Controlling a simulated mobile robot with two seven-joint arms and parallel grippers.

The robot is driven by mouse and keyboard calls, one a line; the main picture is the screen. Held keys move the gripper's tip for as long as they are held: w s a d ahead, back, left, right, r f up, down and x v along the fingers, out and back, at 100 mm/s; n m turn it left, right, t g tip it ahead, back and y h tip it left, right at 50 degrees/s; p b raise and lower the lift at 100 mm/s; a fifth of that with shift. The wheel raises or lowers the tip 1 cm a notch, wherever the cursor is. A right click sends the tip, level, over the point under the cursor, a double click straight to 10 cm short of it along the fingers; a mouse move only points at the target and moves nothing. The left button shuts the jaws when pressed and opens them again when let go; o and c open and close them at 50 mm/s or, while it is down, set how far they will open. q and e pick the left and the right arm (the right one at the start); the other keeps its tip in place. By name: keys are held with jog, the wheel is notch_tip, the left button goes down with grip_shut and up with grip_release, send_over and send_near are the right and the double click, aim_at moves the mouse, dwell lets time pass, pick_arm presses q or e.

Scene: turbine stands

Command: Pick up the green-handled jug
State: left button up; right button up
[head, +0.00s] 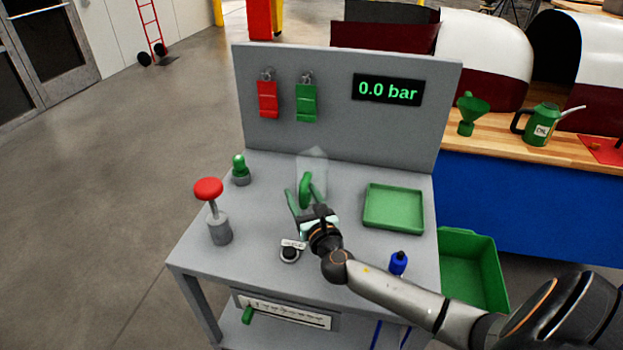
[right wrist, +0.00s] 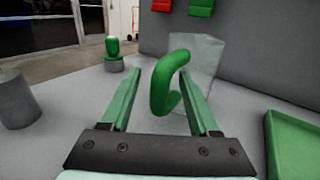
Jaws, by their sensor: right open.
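The jug (head: 318,165) is a clear, see-through vessel standing upright on the grey table, near the back panel. Its green handle (head: 306,189) faces my right gripper. In the right wrist view the handle (right wrist: 170,84) is a thick green hook in front of the pale jug body (right wrist: 199,62). My right gripper (head: 306,192) is open, with its green fingers reaching toward the jug. In the right wrist view the handle shows between the two fingers (right wrist: 158,80), with a gap on each side. I cannot tell any contact. My left gripper is not in view.
A green tray (head: 393,228) lies right of the jug. A red mushroom button (head: 209,188) on a post and a green knob (head: 240,168) stand at the left. A dark dial (head: 290,253) sits near the gripper. The back panel (head: 340,130) rises close behind the jug.

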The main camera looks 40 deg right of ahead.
jog(key=shift+c, duration=0.3)
grip_shut()
dwell(1.1)
